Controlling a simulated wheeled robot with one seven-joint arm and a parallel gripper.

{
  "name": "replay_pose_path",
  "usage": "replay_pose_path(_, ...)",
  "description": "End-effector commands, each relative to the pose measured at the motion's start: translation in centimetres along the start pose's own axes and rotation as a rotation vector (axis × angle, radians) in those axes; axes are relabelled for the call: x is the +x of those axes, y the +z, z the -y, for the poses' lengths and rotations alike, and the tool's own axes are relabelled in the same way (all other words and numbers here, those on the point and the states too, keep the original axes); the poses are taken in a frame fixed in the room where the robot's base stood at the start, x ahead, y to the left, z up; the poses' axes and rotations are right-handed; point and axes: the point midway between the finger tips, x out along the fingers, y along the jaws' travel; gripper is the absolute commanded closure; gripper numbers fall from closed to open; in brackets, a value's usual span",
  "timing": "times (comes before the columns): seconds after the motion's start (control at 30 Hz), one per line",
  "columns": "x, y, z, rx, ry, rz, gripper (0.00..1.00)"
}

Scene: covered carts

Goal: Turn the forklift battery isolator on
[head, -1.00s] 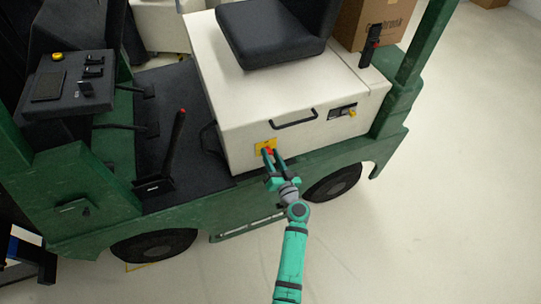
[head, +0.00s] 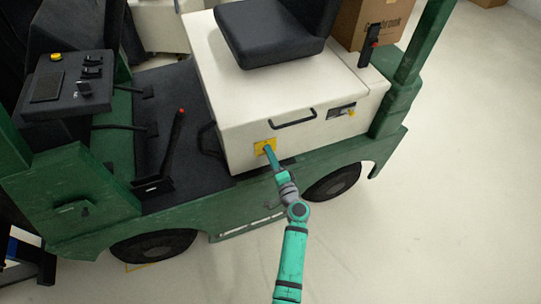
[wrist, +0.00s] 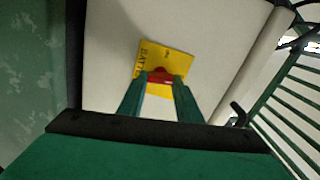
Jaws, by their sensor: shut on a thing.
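The battery isolator is a red handle (wrist: 161,76) on a yellow plate (head: 260,149) on the cream side panel of the forklift. The yellow plate (wrist: 172,61) also shows in the wrist view, tilted, with dark lettering partly readable as "BATT". My gripper (head: 268,149) reaches the plate from the front. In the wrist view its two green fingers (wrist: 160,84) are shut on the red handle, one on each side. In the head view the fingers line up edge-on and hide the handle. The handle's on or off marking cannot be read.
A black grab handle (head: 293,118) and a small panel with a yellow knob (head: 351,113) are on the cream cover to the right. The green chassis and wheel (head: 333,183) lie below my gripper. Open floor (head: 420,240) is to the right.

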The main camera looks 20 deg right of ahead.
Motion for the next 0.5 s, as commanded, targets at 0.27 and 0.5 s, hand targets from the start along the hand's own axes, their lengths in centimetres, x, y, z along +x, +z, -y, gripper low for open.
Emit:
replay_pose_path(0.27, -0.04, 0.13, -0.15, 0.126, 0.001, 0.002, 0.91)
replay_pose_path(0.5, -0.05, 0.12, -0.18, 0.168, 0.002, 0.002, 0.91)
